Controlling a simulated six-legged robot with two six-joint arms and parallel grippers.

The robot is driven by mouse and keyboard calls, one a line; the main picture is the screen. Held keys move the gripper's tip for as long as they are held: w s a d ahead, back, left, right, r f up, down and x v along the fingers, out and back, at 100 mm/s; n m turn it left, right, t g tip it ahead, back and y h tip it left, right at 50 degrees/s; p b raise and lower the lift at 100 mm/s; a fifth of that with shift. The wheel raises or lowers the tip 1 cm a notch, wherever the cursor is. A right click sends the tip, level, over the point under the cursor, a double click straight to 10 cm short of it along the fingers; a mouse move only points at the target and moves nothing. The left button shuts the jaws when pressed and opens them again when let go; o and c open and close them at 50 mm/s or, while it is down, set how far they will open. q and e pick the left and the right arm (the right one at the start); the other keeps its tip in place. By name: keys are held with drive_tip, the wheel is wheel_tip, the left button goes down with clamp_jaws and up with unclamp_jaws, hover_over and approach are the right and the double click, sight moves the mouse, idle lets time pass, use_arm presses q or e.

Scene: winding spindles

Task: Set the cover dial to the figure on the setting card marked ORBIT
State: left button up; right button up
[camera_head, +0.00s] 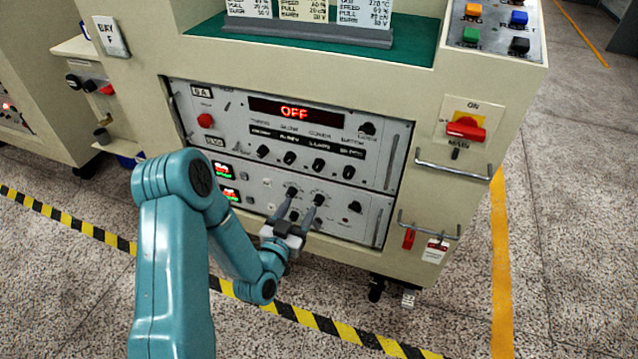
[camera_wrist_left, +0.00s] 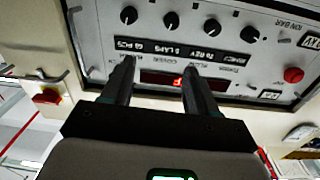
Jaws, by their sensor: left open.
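The cover dial (camera_head: 318,165) is a black knob, third from the left in the upper panel's row; it shows upside down in the wrist view (camera_wrist_left: 171,19). A small black readout strip (camera_head: 313,144) sits above it. My left gripper (camera_head: 302,202) is open and empty, its fingers in front of the lower panel in the head view. In the wrist view its fingertips (camera_wrist_left: 159,66) point at the panel, apart from the knobs. Setting cards (camera_head: 303,10) stand at the top; their headings are cut off, so ORBIT cannot be read. My right gripper is out of view.
A red display (camera_head: 294,112) reads OFF. Neighbouring knobs (camera_head: 290,158) are close on each side of the cover dial. Metal handles (camera_head: 391,155) and a red rotary switch (camera_head: 466,128) stick out at the right. A red button (camera_head: 205,120) is at the left.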

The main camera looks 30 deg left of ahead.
use_arm(q)
drive_tip(key=a+f+b, duration=0.1)
drive_tip(key=f, duration=0.1)
drive_tip(key=b, duration=0.2)
approach(317, 169)
drive_tip(key=x, duration=0.8)
drive_tip(key=shift+r, duration=0.1)
drive_tip(key=c, duration=1)
drive_tip(key=shift+c, duration=0.2)
